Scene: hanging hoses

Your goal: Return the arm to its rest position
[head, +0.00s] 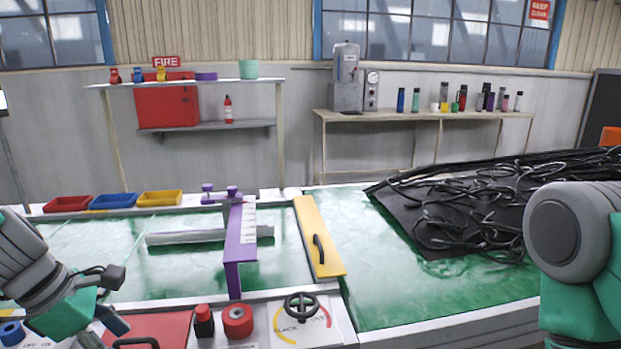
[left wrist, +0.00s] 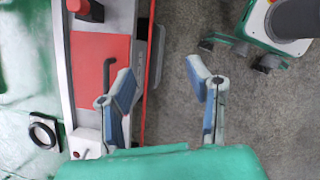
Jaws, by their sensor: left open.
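My left arm (head: 35,265) comes in at the lower left of the head view, over the near left edge of the bench. In the left wrist view my left gripper (left wrist: 158,78) is open, with its two blue-grey fingers spread wide and nothing between them. Its fingers point down past the bench's side, with the grey floor below. The left finger overlaps the red panel (left wrist: 88,85) of the bench in that view. My right arm (head: 582,250) shows at the right edge of the head view. Its gripper is out of the picture.
The green bench (head: 410,290) holds a purple bracket (head: 236,245), a yellow bar (head: 318,240) and controls with a handwheel (head: 301,305). Black hoses (head: 480,210) lie at the right. A green-white wheeled base (left wrist: 270,30) stands on the floor (left wrist: 270,110).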

